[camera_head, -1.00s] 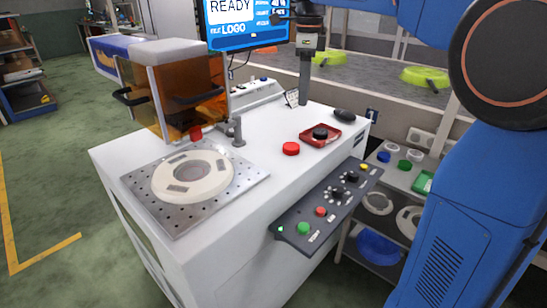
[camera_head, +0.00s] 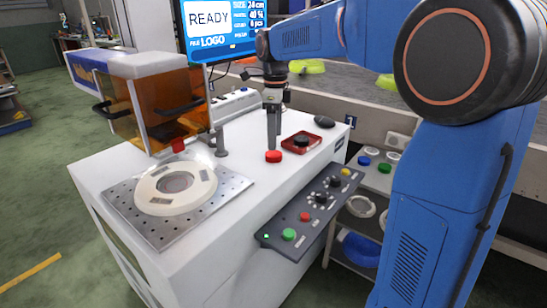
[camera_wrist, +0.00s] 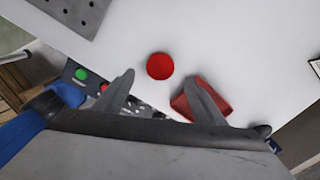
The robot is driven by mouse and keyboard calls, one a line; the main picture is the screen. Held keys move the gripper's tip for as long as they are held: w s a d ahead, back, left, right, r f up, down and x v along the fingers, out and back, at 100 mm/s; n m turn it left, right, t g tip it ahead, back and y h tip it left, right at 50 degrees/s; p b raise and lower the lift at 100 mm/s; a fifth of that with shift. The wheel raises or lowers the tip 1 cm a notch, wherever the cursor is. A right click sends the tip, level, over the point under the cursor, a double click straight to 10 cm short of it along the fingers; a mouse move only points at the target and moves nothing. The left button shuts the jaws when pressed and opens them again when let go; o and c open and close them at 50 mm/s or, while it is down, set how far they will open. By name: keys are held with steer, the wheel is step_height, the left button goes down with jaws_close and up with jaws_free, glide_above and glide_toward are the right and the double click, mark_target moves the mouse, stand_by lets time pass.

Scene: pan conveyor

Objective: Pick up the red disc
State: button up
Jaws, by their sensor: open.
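The red disc (camera_head: 273,157) lies flat on the white tabletop, left of a small red tray. In the wrist view the red disc (camera_wrist: 160,66) lies ahead of the open fingers, roughly centred across the gap between them. My gripper (camera_head: 272,146) points down just above or behind the disc in the head view; the exact height is unclear. The wrist view shows its two fingers apart with nothing between them (camera_wrist: 166,80).
The red tray (camera_head: 301,142) holds a black piece and sits close right of the disc; in the wrist view one finger overlaps it. A perforated metal plate (camera_head: 217,207) with a white ring, an amber-covered machine (camera_head: 178,110) and a button panel (camera_head: 320,212) are nearby.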

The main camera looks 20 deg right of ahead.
mark_target(274, 154)
steer(key=shift+w+a+f, duration=0.1)
steer(key=shift+f, duration=1.35)
steer(key=shift+a+f, duration=0.1)
steer(key=shift+f, duration=1.3)
steer(key=c, duration=1.2)
